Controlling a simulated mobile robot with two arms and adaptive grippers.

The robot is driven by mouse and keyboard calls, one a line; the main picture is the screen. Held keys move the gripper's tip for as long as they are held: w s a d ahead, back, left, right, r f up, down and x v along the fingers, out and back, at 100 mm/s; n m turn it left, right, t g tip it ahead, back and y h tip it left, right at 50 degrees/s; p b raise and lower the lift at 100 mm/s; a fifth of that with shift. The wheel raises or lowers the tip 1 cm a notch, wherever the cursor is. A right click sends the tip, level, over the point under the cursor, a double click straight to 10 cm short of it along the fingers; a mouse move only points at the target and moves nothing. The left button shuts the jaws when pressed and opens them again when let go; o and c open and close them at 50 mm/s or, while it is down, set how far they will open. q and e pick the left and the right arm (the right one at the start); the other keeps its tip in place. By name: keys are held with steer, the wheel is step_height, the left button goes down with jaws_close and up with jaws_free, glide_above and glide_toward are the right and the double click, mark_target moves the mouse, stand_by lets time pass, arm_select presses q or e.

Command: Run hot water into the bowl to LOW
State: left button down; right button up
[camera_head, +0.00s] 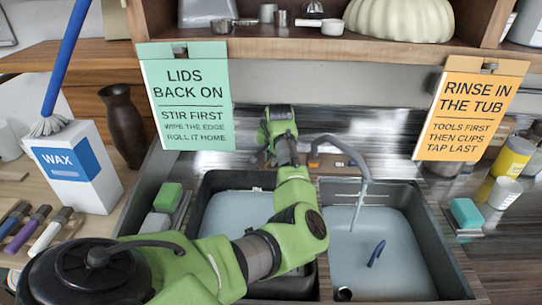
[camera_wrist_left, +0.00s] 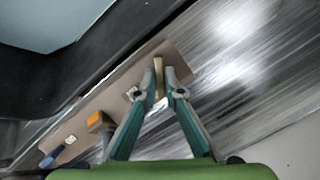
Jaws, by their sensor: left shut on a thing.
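My left gripper (camera_head: 262,155) is behind the divider of the double sink, small and partly hidden by its own arm. In the left wrist view its fingers (camera_wrist_left: 166,80) are shut on a small tan lever (camera_wrist_left: 158,78) on a brown plate (camera_wrist_left: 82,140) along the sink edge. An orange-topped fitting (camera_wrist_left: 95,118) and a blue-ended one (camera_wrist_left: 54,156) sit further along that plate. The grey spout (camera_head: 345,150) points into the right basin (camera_head: 452,268), and a thin stream (camera_head: 359,208) falls from it. The basin holds pale water. No separate bowl shows. My right gripper is not in view.
A blue object (camera_head: 376,253) is in the right basin's water. The left basin (camera_head: 215,181) also holds water, partly covered by my arm. A wax box (camera_head: 85,180) and a brown vase (camera_head: 123,125) stand left. Two hanging signs and a shelf are above.

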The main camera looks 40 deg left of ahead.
arm_select(q)
steer(key=m+y+p, duration=0.1)
steer(key=m+p, duration=0.6)
steer(key=p, duration=0.3)
steer(key=shift+s+d+r, duration=0.1)
steer(key=shift+r, duration=0.05)
steer(key=m+p, duration=0.2)
steer(key=m, duration=0.1)
steer(key=shift+d+t+y, duration=0.1)
steer(key=shift+t+y, duration=0.2)
steer(key=shift+y, duration=0.1)
steer(key=shift+f+m+p, duration=0.3)
steer(key=shift+m+p, duration=0.1)
steer(key=shift+p, duration=0.2)
steer(key=c, duration=2.1)
jaws_free()
steer(key=shift+c, duration=0.2)
